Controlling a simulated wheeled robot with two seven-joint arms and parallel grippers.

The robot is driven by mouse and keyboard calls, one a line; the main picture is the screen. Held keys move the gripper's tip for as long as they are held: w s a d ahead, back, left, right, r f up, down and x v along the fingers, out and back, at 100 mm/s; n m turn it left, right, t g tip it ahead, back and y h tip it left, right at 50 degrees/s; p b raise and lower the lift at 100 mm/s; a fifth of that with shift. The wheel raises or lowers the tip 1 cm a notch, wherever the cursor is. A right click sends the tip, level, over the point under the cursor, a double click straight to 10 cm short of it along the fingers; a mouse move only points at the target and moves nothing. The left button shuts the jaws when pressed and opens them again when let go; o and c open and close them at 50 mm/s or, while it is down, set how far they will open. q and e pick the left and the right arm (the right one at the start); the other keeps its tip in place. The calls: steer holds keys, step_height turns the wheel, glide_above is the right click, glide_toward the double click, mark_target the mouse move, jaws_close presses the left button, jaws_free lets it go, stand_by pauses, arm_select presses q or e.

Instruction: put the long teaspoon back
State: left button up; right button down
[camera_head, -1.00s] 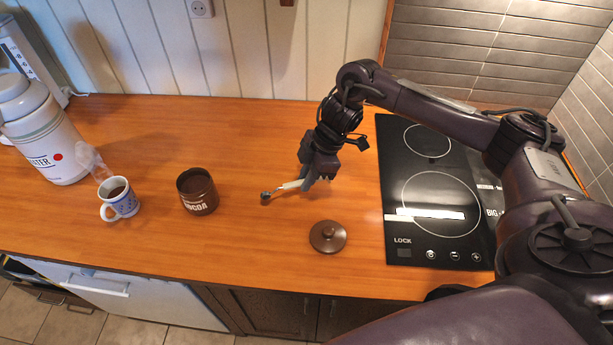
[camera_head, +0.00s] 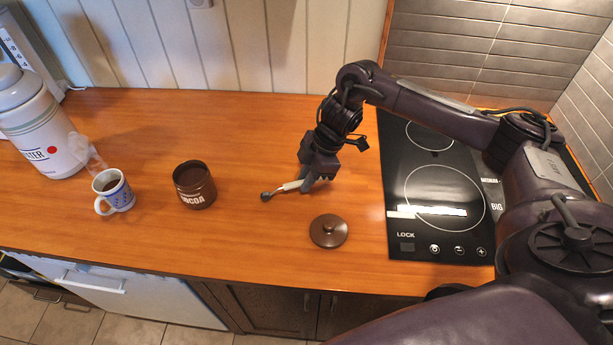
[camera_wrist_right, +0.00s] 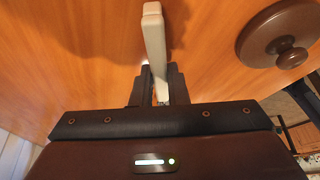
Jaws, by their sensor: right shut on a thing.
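The long teaspoon (camera_head: 281,189) has a pale handle and a dark bowl that points left in the head view. My right gripper (camera_head: 309,183) is shut on its handle, over the counter between the cocoa jar and the hob. In the right wrist view the pale handle (camera_wrist_right: 154,45) stands out from between the fingers of the right gripper (camera_wrist_right: 160,85). I cannot tell whether the spoon's bowl touches the counter. The utensil tray is not in view. My left gripper is not in view.
An open brown cocoa jar (camera_head: 195,187) stands left of the spoon. Its brown lid (camera_head: 328,231) lies in front of the gripper. A steaming mug (camera_head: 114,192) and a white water dispenser (camera_head: 42,130) are at the left. A black hob (camera_head: 440,200) is at the right. Drawers are below.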

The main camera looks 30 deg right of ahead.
steer(key=shift+f, duration=0.3)
steer(key=c, duration=1.3)
jaws_free()
steer(key=shift+c, duration=0.2)
steer(key=shift+r, duration=0.1)
steer(key=shift+d+r+b, duration=0.2)
steer(key=shift+r+b, duration=0.1)
steer(key=v, duration=0.6)
steer(key=shift+s+d+r, duration=0.1)
steer(key=shift+d+r, duration=0.05)
steer(key=shift+r, duration=0.3)
steer(key=shift+f, duration=0.1)
